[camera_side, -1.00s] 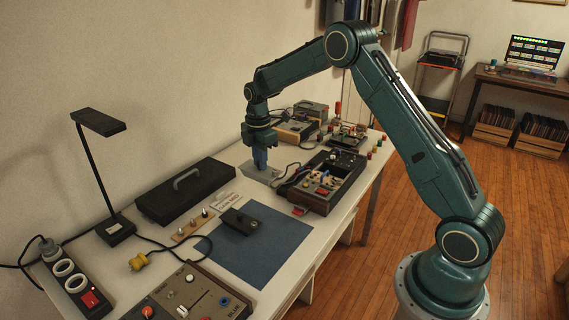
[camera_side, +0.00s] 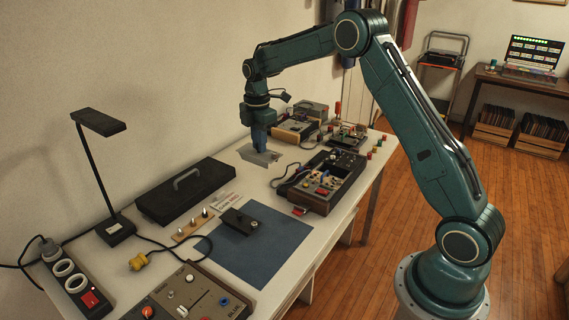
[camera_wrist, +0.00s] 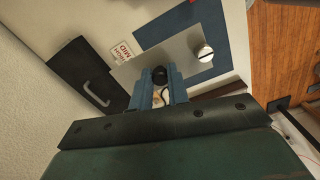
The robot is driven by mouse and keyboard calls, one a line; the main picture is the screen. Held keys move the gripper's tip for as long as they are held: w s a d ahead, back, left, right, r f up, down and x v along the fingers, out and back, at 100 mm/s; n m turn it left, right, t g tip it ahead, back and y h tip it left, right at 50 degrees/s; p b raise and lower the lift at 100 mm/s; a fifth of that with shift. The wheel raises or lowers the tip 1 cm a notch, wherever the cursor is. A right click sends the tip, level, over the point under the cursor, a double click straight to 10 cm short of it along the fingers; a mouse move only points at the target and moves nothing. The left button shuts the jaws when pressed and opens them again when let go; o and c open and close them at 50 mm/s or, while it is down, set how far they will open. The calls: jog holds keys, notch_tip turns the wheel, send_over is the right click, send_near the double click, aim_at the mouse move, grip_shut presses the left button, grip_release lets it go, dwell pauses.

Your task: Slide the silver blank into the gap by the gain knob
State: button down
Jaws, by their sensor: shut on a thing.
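My gripper (camera_side: 262,148) is shut on the silver blank (camera_side: 252,156) and holds it above the white table. In the wrist view, the blue fingers (camera_wrist: 160,88) close around a black knob at the near side of the blank (camera_wrist: 165,54). A dark console (camera_side: 322,182) with an open, coloured inside stands to the right of the gripper in the side view, apart from the blank. Its knobs are too small to read, so I cannot tell which is the gain knob or where the gap is.
A black case (camera_side: 186,190) with a handle lies along the wall. A blue mat (camera_side: 262,250) carries a black module (camera_side: 240,221). A desk lamp (camera_side: 98,122), power strip (camera_side: 78,282) and grey mixer box (camera_side: 190,295) stand at the near end. Cables lie beside the console.

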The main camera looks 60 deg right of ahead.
jog(key=shift+d, duration=0.1)
jog(key=s+d+f, duration=0.2)
jog(key=s+d, duration=0.1)
jog(key=d, duration=0.6)
jog(key=s+d+f, duration=0.3)
jog(key=s+d, duration=0.1)
jog(key=d, duration=0.6)
jog(key=s+d+f, duration=0.3)
jog(key=s+d, duration=0.1)
jog(key=d, duration=0.5)
jog(key=shift+d, duration=0.25)
jog(key=shift+f, duration=0.2)
jog(key=shift+f, duration=2.75)
jog(key=shift+f, duration=2.05)
jog(key=c, duration=1.3)
grip_release()
jog(key=shift+r, duration=0.1)
